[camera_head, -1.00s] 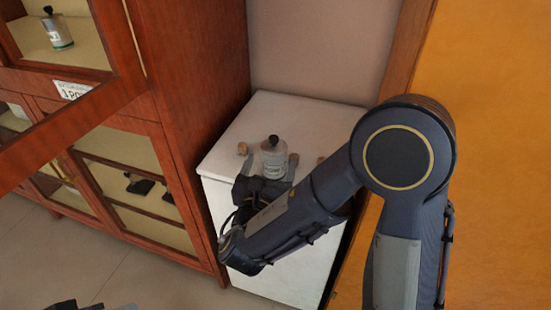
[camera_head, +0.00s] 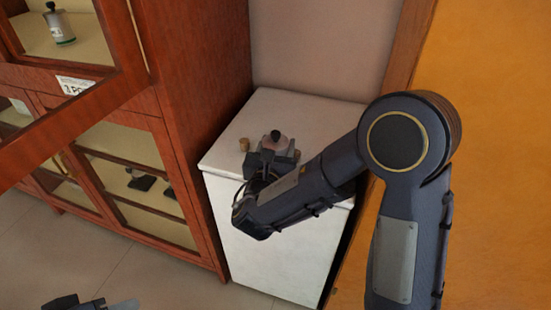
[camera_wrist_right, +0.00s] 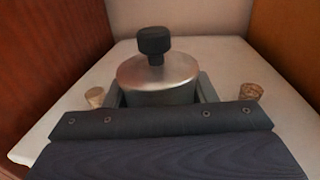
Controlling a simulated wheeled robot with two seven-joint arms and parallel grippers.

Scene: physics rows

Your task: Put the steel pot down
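The steel pot (camera_head: 275,147) stands upright on the white cabinet top, a rounded grey vessel with a lid and black knob. In the right wrist view the pot (camera_wrist_right: 158,80) lies between the two fingers of my right gripper (camera_wrist_right: 160,92). In the head view my right gripper (camera_head: 274,157) hides the pot's lower part. The fingers are spread to either side of the pot, close to its wall; firm contact does not show. My left gripper (camera_head: 90,303) shows only partly at the bottom edge, and its opening cannot be judged.
The white cabinet (camera_head: 262,235) has free room behind the pot. A wooden glass-fronted cupboard (camera_head: 203,95) borders the left, and an orange panel (camera_head: 500,150) the right.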

